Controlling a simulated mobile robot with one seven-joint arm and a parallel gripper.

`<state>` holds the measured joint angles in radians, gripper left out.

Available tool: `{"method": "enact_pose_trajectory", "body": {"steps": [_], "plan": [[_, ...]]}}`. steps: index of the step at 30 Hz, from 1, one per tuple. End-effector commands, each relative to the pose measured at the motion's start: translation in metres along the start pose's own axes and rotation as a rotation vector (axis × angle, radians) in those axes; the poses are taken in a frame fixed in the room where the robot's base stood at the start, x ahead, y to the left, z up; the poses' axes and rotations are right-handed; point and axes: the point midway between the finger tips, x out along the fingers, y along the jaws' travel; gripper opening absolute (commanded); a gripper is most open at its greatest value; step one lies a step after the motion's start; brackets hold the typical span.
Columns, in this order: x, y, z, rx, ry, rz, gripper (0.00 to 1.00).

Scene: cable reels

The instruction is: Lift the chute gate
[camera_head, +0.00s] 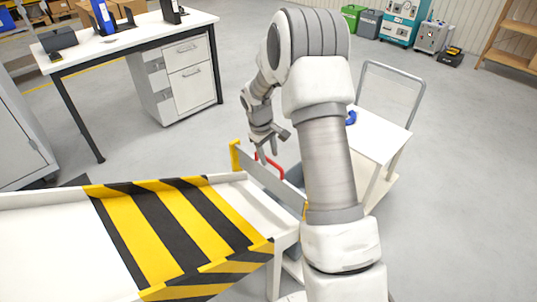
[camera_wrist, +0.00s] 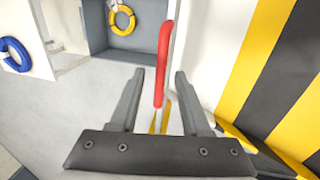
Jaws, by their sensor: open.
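The chute gate (camera_head: 262,179) is a grey panel between yellow posts at the low end of the white chute. Its red handle (camera_head: 280,170) stands on top and is partly hidden by my arm's side of the scene. In the wrist view the red handle (camera_wrist: 163,60) runs upright in the gap between my fingers. My gripper (camera_head: 267,154) is open, pointing down close by the handle. The wrist view shows its two dark fingers (camera_wrist: 159,74) apart, one on each side of the handle's line; I see no clear contact.
The chute (camera_head: 40,240) has a black and yellow striped band. A white cart (camera_head: 378,135) with a blue ring (camera_head: 351,118) stands right of the gate. A grey bin (camera_wrist: 150,42) holds a yellow ring (camera_wrist: 122,22). A desk (camera_head: 130,38) stands back left; open floor lies between.

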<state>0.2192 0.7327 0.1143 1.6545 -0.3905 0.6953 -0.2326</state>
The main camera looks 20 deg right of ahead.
Motion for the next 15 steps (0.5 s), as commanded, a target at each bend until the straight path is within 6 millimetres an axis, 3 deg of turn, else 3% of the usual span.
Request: {"method": "enact_pose_trajectory", "body": {"steps": [5, 15], "plan": [[-0.032, 0.001, -0.001, -0.001, 0.004, 0.002, 0.47], [-0.116, 0.001, -0.001, 0.000, 0.006, 0.003, 0.47]]}}
